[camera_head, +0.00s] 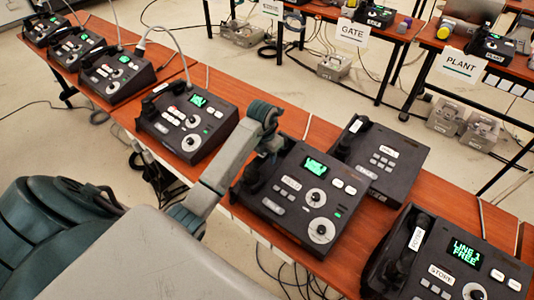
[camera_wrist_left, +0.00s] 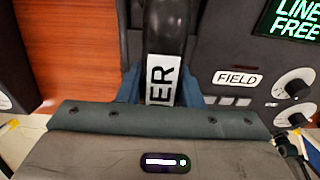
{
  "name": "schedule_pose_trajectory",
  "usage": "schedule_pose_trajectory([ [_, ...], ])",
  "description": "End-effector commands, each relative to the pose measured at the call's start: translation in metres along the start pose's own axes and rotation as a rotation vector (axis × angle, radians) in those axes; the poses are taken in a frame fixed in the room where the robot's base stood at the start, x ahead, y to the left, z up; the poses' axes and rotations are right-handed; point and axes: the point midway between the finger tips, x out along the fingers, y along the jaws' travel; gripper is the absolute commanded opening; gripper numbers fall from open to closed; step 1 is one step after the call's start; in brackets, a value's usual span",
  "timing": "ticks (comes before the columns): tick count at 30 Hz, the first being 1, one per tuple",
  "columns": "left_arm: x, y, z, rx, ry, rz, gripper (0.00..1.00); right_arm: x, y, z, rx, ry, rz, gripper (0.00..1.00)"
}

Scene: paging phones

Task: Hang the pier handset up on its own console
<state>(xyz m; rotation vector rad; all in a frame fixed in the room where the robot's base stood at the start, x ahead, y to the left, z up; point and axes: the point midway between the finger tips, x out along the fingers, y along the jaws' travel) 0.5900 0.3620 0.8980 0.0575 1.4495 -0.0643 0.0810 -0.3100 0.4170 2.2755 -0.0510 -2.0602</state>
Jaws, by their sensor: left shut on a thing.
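My left gripper (camera_head: 266,150) reaches down at the left side of a console (camera_head: 300,195) with a lit green screen. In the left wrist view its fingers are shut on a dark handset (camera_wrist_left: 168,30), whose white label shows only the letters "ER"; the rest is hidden. This handset lies along the left side of the console marked FIELD (camera_wrist_left: 237,78); I cannot tell whether it rests in the cradle there. No console label reading PIER is legible to me. My right gripper is not in view.
A flat console (camera_head: 380,160) without a lit screen stands behind. A console marked STORE (camera_head: 455,255) holds a labelled handset (camera_head: 417,235) at right. Another console (camera_head: 188,122) stands to the left, with several more beyond. Tables marked GATE (camera_head: 352,33) and PLANT (camera_head: 463,65) stand across the aisle.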

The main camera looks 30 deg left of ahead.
Motion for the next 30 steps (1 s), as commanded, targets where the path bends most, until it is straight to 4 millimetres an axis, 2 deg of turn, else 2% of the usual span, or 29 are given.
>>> schedule_pose_trajectory([
  [2, 0.004, 0.0, 0.0, 0.0, -0.001, 0.0, 0.03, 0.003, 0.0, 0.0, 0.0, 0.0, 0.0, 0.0],
  [3, 0.002, 0.0, 0.0, 0.0, 0.0, 0.0, 0.4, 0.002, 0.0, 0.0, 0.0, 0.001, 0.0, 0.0],
  [5, 0.002, 0.0, 0.0, 0.0, 0.0, 0.0, 0.52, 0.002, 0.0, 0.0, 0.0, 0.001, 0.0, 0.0],
  [6, 0.002, 0.0, 0.0, 0.0, 0.0, 0.0, 0.54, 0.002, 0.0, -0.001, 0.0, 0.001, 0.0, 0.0],
  [16, -0.003, 0.0, 0.0, 0.0, 0.0, 0.0, 0.54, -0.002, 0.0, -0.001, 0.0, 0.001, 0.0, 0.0],
  [19, -0.01, 0.0, 0.001, 0.001, -0.003, 0.001, 0.54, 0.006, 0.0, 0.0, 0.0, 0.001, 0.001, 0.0],
  [25, -0.048, 0.001, 0.001, 0.001, -0.006, 0.003, 0.54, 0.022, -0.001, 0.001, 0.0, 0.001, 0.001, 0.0],
  [29, -0.08, 0.001, 0.001, 0.0, -0.004, 0.001, 0.54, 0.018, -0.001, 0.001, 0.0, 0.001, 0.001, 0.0],
  [30, -0.089, 0.0, 0.001, 0.0, 0.0, 0.0, 0.54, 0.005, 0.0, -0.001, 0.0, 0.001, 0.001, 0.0],
])
